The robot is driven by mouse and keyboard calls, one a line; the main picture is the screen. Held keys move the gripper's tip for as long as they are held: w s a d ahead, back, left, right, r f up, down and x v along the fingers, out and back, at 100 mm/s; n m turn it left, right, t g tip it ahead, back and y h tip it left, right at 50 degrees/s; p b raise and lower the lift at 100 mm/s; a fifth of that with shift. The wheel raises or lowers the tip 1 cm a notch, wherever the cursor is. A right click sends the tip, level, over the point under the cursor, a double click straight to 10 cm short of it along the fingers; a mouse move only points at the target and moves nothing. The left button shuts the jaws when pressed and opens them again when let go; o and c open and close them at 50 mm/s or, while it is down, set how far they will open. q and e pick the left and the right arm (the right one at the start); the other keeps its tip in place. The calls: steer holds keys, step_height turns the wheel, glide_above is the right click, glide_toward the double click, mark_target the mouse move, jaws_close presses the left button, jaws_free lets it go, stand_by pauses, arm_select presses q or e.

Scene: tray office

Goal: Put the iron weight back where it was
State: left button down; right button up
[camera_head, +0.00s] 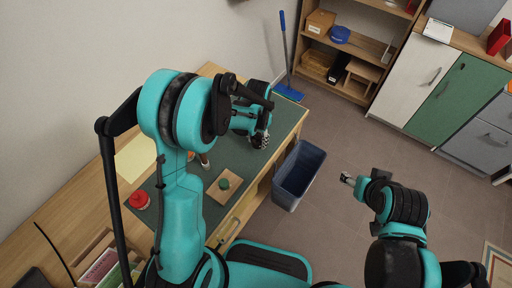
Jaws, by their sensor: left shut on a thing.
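My left gripper (261,139) is at the end of my teal arm, over the far part of the dark green desk mat (245,160). It is shut on a small dark thing, mostly hidden by the fingers, which appears to be the iron weight. I cannot tell whether it touches the mat.
A red round container (139,199) stands on the desk at the left, near a yellow sheet (135,159). A blue-grey bin (299,174) stands on the floor beside the desk. A shelf (350,62) and cabinets (455,95) stand at the back. Open floor lies to the right.

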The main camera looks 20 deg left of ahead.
mark_target(256, 145)
arm_select(q)
steer(key=shift+w+a+f, duration=0.1)
steer(key=shift+a+f, duration=0.25)
steer(key=shift+f, duration=0.05)
step_height(256, 145, down, 4)
steer(key=shift+r+b, duration=0.1)
steer(key=shift+b, duration=0.9)
steer(key=shift+r, duration=0.15)
steer(key=c, duration=1.4)
jaws_free()
steer(key=shift+f, duration=0.25)
steer(key=o, duration=0.4)
steer(key=shift+o, duration=0.2)
steer(key=shift+r, duration=0.1)
steer(key=shift+r, duration=0.1)
